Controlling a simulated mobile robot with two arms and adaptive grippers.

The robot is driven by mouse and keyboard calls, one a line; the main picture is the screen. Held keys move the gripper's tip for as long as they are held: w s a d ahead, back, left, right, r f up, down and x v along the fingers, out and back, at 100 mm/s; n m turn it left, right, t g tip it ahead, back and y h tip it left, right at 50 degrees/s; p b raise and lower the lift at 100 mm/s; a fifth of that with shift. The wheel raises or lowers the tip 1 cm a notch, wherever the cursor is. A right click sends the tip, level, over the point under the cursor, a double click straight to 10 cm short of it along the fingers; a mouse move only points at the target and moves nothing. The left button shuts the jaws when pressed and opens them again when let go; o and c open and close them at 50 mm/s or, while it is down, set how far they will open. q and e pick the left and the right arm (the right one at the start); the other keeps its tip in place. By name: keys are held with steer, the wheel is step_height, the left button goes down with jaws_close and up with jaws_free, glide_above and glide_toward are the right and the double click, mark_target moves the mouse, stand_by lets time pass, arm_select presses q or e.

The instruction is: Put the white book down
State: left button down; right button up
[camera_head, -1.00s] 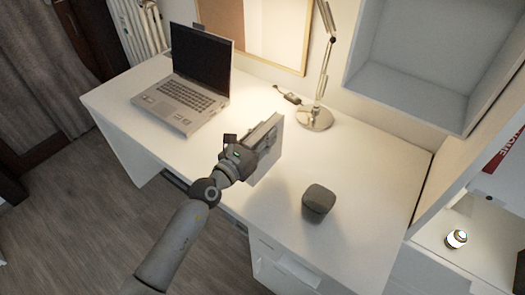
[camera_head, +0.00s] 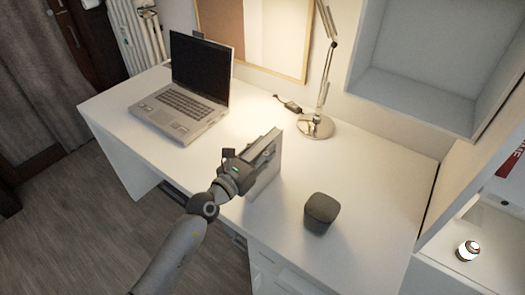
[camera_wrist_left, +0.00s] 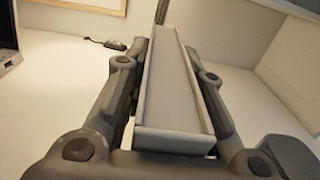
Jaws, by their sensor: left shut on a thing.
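The white book (camera_head: 266,174) is upright at the front middle of the desk, partly hidden by my left gripper (camera_head: 257,152). In the left wrist view, my left gripper (camera_wrist_left: 172,85) is shut on the white book (camera_wrist_left: 176,80), with one finger along each cover. The book's long narrow side faces the camera. The book's lower edge is at or just above the white desk (camera_head: 365,168); I cannot tell whether it touches. My right gripper is not in view.
An open laptop (camera_head: 185,100) stands at the left. A desk lamp (camera_head: 317,125) with its cable is behind the book. A dark grey speaker (camera_head: 320,213) stands to the right front. A white wall shelf (camera_head: 425,70) hangs at the back right. Desk surface between lamp and speaker is clear.

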arm_select(q)
steer(key=c, duration=1.2)
jaws_free()
steer(key=shift+c, duration=0.2)
steer(key=shift+o, duration=0.2)
steer(key=v, duration=1.2)
steer(key=shift+r, duration=0.15)
